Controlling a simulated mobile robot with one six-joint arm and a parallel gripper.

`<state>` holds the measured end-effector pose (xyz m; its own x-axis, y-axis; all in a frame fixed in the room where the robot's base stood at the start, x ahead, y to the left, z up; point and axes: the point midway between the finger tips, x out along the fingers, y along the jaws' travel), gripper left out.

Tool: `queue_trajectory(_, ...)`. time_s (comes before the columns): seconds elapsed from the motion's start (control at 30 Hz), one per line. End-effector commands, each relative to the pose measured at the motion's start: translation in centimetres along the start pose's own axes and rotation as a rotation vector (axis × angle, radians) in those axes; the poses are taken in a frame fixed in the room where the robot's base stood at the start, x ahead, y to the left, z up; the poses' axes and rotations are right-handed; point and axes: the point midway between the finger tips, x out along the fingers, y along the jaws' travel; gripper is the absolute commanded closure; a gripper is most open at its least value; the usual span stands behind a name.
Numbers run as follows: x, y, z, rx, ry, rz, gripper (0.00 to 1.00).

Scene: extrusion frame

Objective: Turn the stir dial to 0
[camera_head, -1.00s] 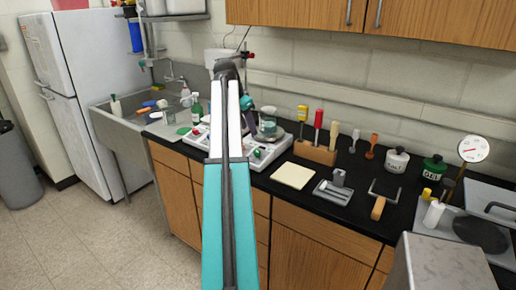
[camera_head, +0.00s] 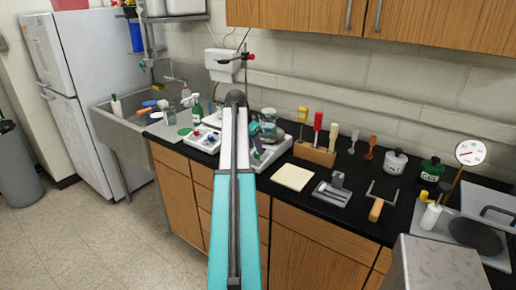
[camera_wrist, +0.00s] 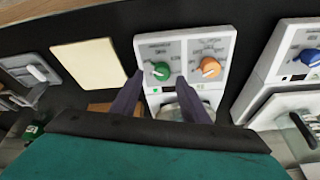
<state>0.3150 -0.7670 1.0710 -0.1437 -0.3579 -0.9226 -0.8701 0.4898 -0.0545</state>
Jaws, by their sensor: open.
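A white stirrer unit (camera_wrist: 186,52) shows in the wrist view with a green dial (camera_wrist: 161,71) on the left and an orange dial (camera_wrist: 210,67) on the right. Both have a white pointer mark. The panel lettering is too blurred to read, so I cannot tell which is the stir dial. My gripper (camera_wrist: 161,79) is open and empty, its dark fingers on either side of the green dial in the picture. Contact is not clear. In the head view, my arm partly hides the unit (camera_head: 280,149), and a glass beaker (camera_head: 269,126) stands on it.
A second white unit with a blue dial (camera_wrist: 310,57) is to the right in the wrist view. A cream pad (camera_head: 293,176), a wooden tool block (camera_head: 315,154) and a grey tray (camera_head: 332,193) lie right of the unit on the black counter (camera_head: 345,219).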

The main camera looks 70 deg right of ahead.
Motion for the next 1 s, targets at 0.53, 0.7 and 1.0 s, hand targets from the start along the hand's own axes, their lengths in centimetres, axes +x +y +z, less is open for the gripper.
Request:
queue_trajectory(0.53,3.2,0.0,-0.1,0.001,0.0,0.0,0.59)
queue_trajectory(0.7,3.2,0.0,-0.1,0.001,0.0,0.0,0.59)
queue_trajectory(1.0,3.2,0.1,-0.1,0.001,0.0,0.002,1.0)
